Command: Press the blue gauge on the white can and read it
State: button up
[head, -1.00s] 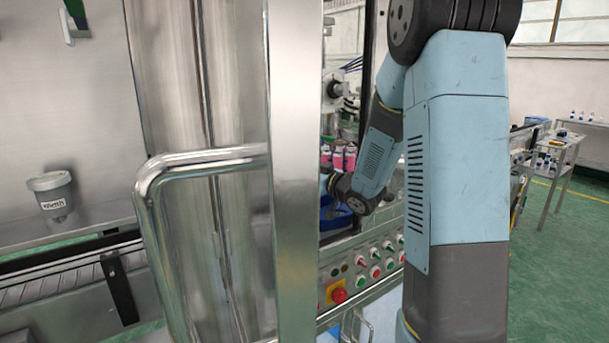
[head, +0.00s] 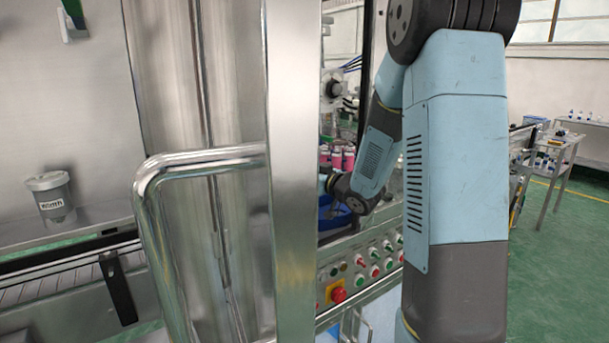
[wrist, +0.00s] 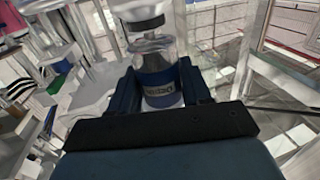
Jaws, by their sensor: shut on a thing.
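In the wrist view my gripper (wrist: 160,88) is shut, with one dark blue finger on each side of a cylindrical piece. I take this piece to be the blue gauge (wrist: 157,78): it has a blue band with pale lettering below it and a clear, glassy upper part. A dark collar and a pale cylinder show beyond it. I cannot make out any reading. I cannot pick out the white can for certain, nor tell whether the gauge touches it.
In the head view a steel post (head: 295,180) and a bent handle (head: 150,200) stand in front. Pink cans (head: 343,160) and a blue bin (head: 330,212) are behind my arm. Below is a button panel with a red knob (head: 338,295).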

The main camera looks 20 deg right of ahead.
jog(key=shift+f, duration=1)
dwell(0.8)
jog(key=shift+r, duration=0.1)
jog(key=shift+r, duration=2.45)
jog(key=v, duration=1.7)
jog(key=shift+s, duration=0.1)
